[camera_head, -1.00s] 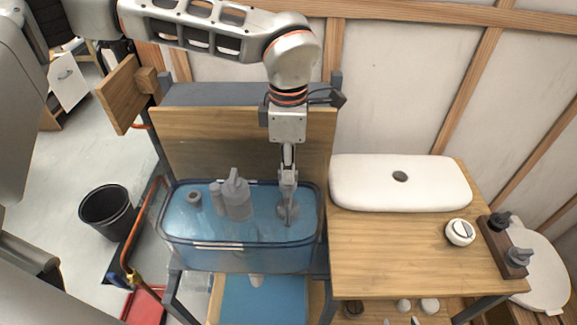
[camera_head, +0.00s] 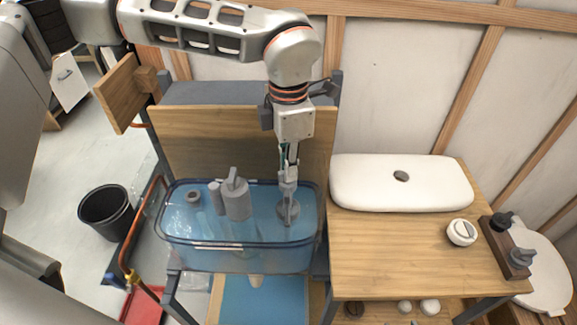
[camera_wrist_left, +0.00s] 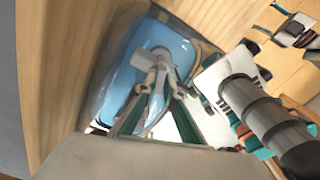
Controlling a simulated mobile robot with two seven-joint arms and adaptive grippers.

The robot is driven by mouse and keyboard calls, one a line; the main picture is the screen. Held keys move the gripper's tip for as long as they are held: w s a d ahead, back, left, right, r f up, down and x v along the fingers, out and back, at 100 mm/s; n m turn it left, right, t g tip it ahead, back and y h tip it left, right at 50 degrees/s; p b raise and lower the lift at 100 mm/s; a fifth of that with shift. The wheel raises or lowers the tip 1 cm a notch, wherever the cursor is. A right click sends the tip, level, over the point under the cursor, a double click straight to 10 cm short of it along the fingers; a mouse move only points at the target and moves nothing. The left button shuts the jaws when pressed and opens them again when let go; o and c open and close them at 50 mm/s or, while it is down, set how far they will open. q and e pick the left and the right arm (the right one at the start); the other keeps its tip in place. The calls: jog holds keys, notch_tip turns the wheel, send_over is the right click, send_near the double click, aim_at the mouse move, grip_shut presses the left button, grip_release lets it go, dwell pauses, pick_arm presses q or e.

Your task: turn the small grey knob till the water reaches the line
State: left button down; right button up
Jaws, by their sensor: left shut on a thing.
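The clear blue-tinted tank (camera_head: 180,232) stands left of the wooden bench, with bluish water in it. A pale line runs along its front wall (camera_head: 238,244); I cannot tell exactly how the water surface stands to it. A tall grey valve body (camera_head: 236,200) stands upright in the middle of the tank. My left gripper (camera_head: 288,198) reaches down into the tank's right side and is shut on the small grey knob (camera_head: 288,212), partly hidden by the fingers. The left wrist view shows the fingers (camera_wrist_left: 163,88) over the tank (camera_wrist_left: 120,68), with the knob indistinct. My right gripper is out of view.
A white lid (camera_head: 400,183) lies on the bench (camera_head: 390,250) to the right, with a white round button (camera_head: 461,232) beside it. A dark block with two grey knobs (camera_head: 505,248) sits at the bench's right edge. A wooden board (camera_head: 225,140) rises behind the tank.

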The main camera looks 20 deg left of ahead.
pick_arm(q)
jog(key=c, duration=2.4)
grip_release()
jog(key=shift+r, duration=0.25)
notch_tip(320, 180, up, 12)
jog(key=shift+f, duration=0.25)
